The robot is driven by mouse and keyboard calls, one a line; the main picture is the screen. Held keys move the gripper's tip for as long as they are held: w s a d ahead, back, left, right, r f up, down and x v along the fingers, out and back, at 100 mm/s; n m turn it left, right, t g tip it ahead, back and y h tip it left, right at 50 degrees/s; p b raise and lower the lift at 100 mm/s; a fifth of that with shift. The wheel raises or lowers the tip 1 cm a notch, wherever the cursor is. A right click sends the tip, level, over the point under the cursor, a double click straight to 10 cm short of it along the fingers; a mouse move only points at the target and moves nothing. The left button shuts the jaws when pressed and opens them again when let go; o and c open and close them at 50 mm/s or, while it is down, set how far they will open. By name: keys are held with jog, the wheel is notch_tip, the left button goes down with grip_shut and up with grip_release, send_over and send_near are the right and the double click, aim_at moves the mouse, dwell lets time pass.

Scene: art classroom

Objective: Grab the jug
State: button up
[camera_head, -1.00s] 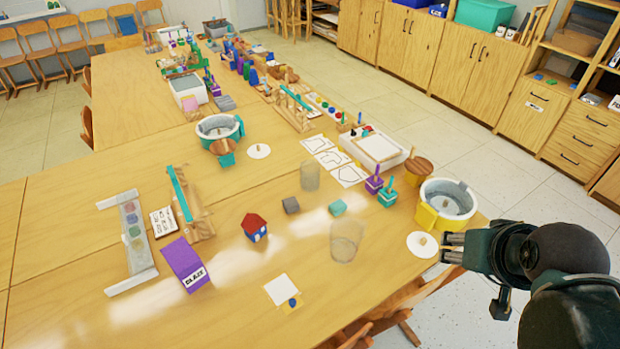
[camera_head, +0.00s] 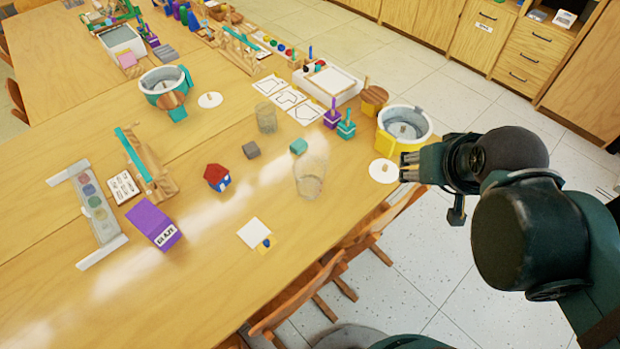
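A tall clear vessel (camera_head: 309,180), the most jug-like thing here, stands upright near the table's front right edge. I cannot make out a handle or spout on it. A smaller clear cup (camera_head: 266,118) stands behind it to the left. My gripper (camera_head: 405,167) is to the right of the tall vessel, at the table's right edge beside a white disc. Its fingers point left and look spread, with nothing between them. It is apart from the vessel.
A yellow-and-white round pot (camera_head: 404,128) stands behind my gripper. A white disc (camera_head: 384,171) lies beside the fingertips. Chairs (camera_head: 300,292) stand along the front edge.

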jog(key=c, duration=1)
jog(key=shift+o, duration=0.2)
jog(key=w+a+f+m+y, duration=0.3)
jog(key=w+a+f+m, duration=0.5)
jog(key=m, duration=0.5)
jog(key=w+a+f+m+g+y+p, duration=0.1)
jog(key=w+a+f+m+y, duration=0.2)
jog(key=w+a+f+m, duration=0.5)
jog(key=shift+w+f+m+y, duration=0.3)
jog(key=shift+w+f+m, duration=0.25)
jog(key=shift+f+m, duration=2)
jog(key=shift+r, duration=0.2)
